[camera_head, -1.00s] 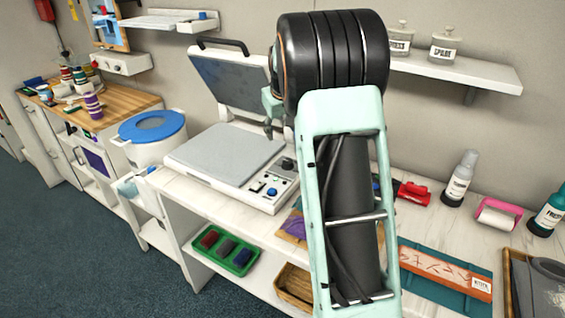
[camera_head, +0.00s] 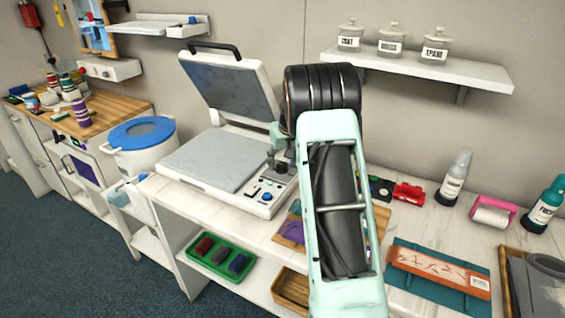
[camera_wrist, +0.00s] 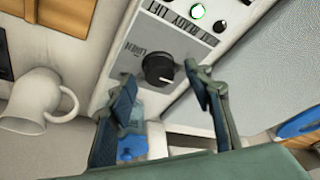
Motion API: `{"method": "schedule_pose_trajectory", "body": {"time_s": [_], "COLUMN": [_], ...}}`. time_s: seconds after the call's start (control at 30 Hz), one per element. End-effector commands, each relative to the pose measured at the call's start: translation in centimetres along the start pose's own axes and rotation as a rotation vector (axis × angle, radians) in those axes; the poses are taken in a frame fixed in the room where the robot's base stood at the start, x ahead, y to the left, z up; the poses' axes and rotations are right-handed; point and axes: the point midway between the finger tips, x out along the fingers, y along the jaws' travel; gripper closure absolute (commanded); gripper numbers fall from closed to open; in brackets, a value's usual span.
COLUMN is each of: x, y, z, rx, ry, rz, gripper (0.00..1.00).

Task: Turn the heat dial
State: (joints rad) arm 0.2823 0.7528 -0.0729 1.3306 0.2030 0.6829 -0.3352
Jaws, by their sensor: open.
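The heat press (camera_head: 200,190) stands open on the white counter, its lid raised. The black round dial (camera_wrist: 158,69) with a white pointer mark is on the press's control panel (camera_wrist: 185,40); it shows in the wrist view beside upside-down lettering. My gripper (camera_wrist: 162,86) is open, with one dark fingertip on each side of the dial's lower part in the picture. I cannot tell whether the fingers touch the dial. In the head view my gripper (camera_head: 277,151) is above the panel's back end, and the dial there is mostly hidden.
A green light and a dark button sit on the panel near the dial. A white mug (camera_wrist: 30,102) shows in the wrist view. A blue-lidded bucket (camera_head: 146,155) stands left of the press.

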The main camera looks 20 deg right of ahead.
Motion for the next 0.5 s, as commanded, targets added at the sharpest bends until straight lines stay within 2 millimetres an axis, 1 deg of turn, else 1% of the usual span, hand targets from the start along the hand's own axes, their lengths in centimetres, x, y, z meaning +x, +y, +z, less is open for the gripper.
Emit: {"method": "schedule_pose_trajectory", "body": {"time_s": [0.13,0.37,0.47,0.5], "x": [0.66,0.73,0.73,0.73], "y": [-0.02,-0.01,0.00,0.00], "z": [-0.01,0.00,0.01,0.01], "rx": [-0.001,-0.001,-0.001,-0.001], "ry": [0.000,0.000,0.000,0.000], "rz": [0.000,0.000,0.000,0.000], "gripper": [0.54,0.54,0.62,0.67]}}
